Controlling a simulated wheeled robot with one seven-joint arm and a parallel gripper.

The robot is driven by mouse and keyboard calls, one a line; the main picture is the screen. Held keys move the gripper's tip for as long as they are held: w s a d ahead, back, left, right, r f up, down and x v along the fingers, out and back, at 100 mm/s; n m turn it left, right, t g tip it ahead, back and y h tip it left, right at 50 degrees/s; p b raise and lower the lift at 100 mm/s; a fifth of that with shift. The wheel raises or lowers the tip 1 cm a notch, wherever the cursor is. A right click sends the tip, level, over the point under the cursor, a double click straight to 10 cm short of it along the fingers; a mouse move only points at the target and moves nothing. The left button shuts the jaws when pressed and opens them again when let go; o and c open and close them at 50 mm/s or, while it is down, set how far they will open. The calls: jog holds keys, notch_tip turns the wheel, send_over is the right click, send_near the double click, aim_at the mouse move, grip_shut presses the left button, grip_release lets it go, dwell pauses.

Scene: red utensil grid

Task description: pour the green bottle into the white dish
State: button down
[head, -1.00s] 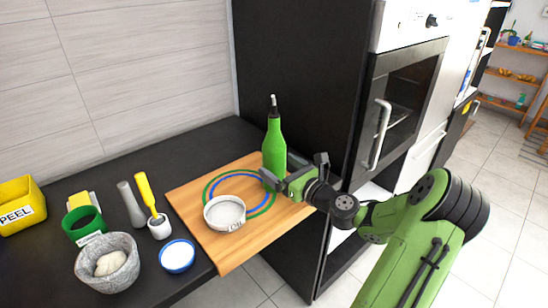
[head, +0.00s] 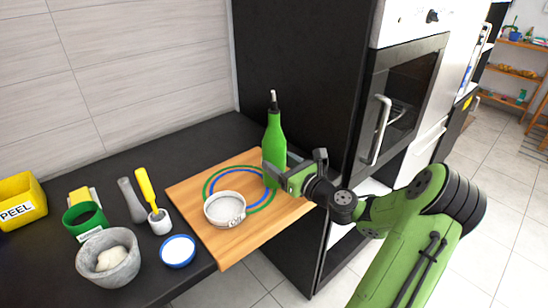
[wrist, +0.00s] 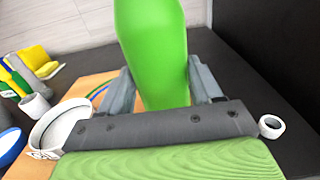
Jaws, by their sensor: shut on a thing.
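The green bottle (head: 273,148) stands upright, with a dark neck and pale spout, at the back right of the wooden board. My gripper (head: 272,177) is shut on its lower body from the front right. In the wrist view the bottle (wrist: 155,50) fills the space between the two grey fingers of my gripper (wrist: 160,88). The white dish (head: 225,208) is a round, shallow bowl with a label on its side. It stands on the board to the left of the bottle, and also shows at the left of the wrist view (wrist: 62,125).
The wooden board (head: 240,246) carries green and blue rings. To its left are a blue-rimmed white bowl (head: 178,251), a stone mortar (head: 108,258), a yellow-handled tool (head: 148,190), a green cup (head: 85,220) and a yellow bin (head: 20,203). A tall black cabinet (head: 300,80) rises behind the bottle.

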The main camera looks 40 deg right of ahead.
aim_at(282, 149)
jog(key=shift+r, duration=0.15)
jog(key=shift+r+p, duration=0.9)
jog(key=shift+p, duration=0.4)
notch_tip(282, 149, up, 3)
jog(key=p, duration=0.4)
jog(key=shift+r, duration=0.1)
dwell(0.6)
